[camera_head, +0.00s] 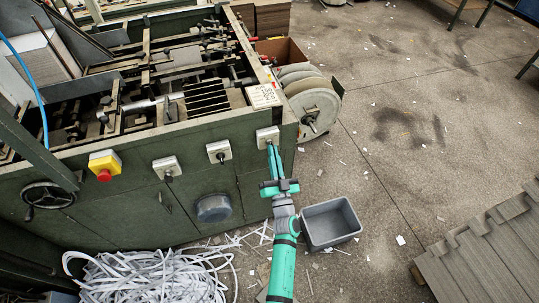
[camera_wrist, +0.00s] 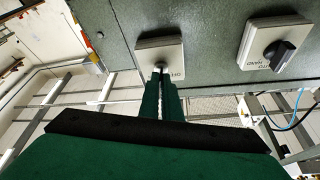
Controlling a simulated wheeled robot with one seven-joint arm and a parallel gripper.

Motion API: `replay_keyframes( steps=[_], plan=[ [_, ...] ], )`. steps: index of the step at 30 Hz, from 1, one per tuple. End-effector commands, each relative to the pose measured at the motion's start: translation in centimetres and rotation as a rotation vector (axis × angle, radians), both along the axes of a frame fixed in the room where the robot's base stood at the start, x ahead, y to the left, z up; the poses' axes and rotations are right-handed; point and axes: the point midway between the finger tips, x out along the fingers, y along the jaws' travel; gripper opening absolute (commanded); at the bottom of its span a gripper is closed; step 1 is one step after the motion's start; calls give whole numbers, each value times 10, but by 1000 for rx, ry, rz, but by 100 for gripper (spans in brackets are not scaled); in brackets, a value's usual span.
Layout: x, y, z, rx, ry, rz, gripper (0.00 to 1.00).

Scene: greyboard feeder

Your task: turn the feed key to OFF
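The feed key (camera_wrist: 158,66) is a small metal key in a pale square switch plate (camera_head: 264,132) at the right end of the machine's green front panel. In the wrist view this plate (camera_wrist: 148,47) has "OFF" printed near its lower right edge. My gripper (camera_head: 270,146) reaches up to this plate. In the wrist view its two narrow green fingers (camera_wrist: 161,76) lie close together, with their tips at the key. They appear shut on it, and they hide most of the key. Which way the key is turned cannot be made out.
A black rotary switch (camera_wrist: 279,54) with "HAND" on its plate is beside the key. The panel also carries another switch (camera_head: 167,167), a red stop button on a yellow box (camera_head: 104,169) and a handwheel (camera_head: 48,195). A grey bin (camera_head: 330,223) stands on the floor beside my arm.

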Motion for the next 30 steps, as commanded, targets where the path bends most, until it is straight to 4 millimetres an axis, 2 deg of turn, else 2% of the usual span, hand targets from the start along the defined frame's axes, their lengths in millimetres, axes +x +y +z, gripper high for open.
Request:
replay_keyframes(
  steps=[1,30],
  plan=[
    [1,-3,6,-40,-25,-3,0],
    [1,-9,5,-877,-294,-3,0]
  ],
)
